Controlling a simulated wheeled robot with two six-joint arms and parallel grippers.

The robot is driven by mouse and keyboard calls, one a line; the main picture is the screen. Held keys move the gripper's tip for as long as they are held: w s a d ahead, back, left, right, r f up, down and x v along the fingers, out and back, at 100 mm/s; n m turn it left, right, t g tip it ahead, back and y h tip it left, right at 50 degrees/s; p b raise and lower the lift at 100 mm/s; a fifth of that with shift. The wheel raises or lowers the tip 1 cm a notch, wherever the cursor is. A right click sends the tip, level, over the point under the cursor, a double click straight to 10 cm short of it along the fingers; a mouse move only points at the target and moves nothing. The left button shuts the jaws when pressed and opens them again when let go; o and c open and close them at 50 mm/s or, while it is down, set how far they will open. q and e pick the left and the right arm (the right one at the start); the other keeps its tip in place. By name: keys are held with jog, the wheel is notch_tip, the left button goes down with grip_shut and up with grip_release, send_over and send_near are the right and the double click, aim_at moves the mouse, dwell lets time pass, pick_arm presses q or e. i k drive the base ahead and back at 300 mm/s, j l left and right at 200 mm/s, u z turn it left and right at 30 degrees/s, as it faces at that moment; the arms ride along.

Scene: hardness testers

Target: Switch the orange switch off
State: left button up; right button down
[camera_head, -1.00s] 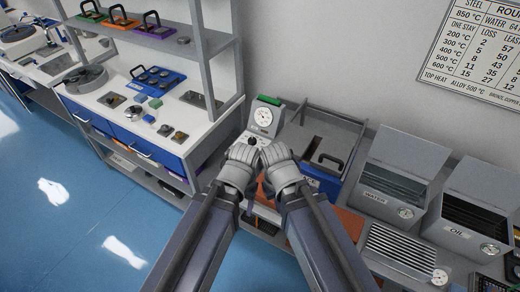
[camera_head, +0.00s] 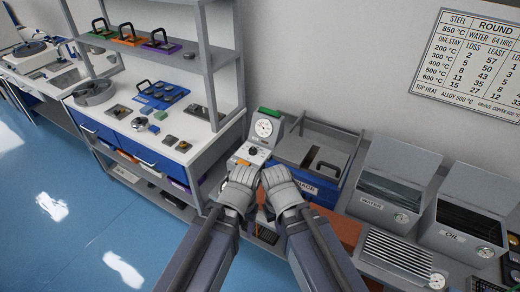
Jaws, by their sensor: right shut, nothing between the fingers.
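The small orange switch (camera_head: 243,162) is on the front panel of a grey tester unit (camera_head: 258,151), beside a black knob (camera_head: 253,151). A round white dial (camera_head: 264,128) and a green top part (camera_head: 269,112) are above it. My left gripper (camera_head: 243,172) is just in front of and below the switch; its fingers are seen from behind and their opening is unclear. My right gripper (camera_head: 272,171) is shut and empty, to the right of the left one, below the panel. A gap separates the two grippers. The lower part of the unit is hidden behind them. I cannot tell the switch's position.
A blue-and-grey furnace-like box (camera_head: 322,191) stands close on the right. Further right are the open water box (camera_head: 384,193) and oil box (camera_head: 462,230). A shelf unit (camera_head: 210,65) and a white workbench (camera_head: 120,108) are on the left. Blue floor (camera_head: 60,220) is open at lower left.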

aim_at(240, 161)
jog(key=i+u, duration=0.2)
jog(key=i, duration=0.7)
